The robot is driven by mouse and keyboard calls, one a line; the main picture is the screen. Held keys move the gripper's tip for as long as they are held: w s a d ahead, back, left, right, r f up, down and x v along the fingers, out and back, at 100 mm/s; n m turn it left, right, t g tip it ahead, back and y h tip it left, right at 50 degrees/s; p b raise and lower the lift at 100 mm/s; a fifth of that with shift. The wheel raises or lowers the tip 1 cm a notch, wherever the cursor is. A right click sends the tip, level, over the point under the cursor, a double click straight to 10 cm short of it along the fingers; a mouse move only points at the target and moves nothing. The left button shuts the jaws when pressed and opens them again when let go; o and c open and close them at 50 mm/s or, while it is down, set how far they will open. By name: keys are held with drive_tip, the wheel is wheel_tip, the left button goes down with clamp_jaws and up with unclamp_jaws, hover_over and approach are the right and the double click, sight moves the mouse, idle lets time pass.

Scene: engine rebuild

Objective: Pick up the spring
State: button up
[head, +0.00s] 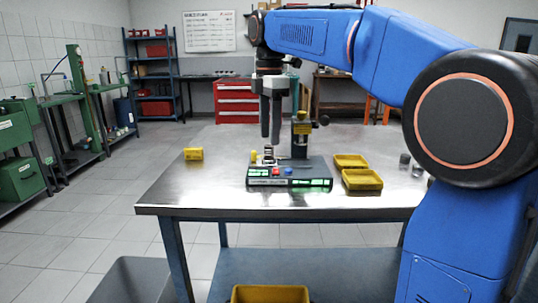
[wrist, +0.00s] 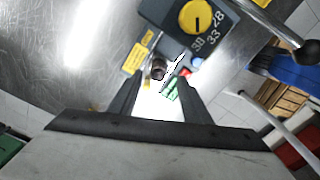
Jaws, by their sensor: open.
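A small dark coiled-looking part, which I take for the spring (wrist: 158,68), shows between and beyond my fingers in the wrist view. In the head view a small pale upright part (head: 268,155) stands on the tester base, just below my fingertips; it is too small to make out coils. My gripper (head: 270,140) points down above the tester's left part, with its fingers apart and nothing held. In the wrist view my gripper's fingers (wrist: 161,82) lie on either side of the part, and I cannot tell whether they touch it.
The tester (head: 289,176) has a post with a yellow dial (wrist: 195,17) close beside my fingers, and a lever (wrist: 275,22). Two yellow trays (head: 362,180) stand to its right, with small dark cylinders further right. A yellow block (head: 193,154) lies left. The table's front left is clear.

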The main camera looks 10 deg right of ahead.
sight(269, 146)
drive_tip(key=shift+w+f, duration=0.15)
drive_tip(key=shift+f, duration=2.4)
clamp_jaws()
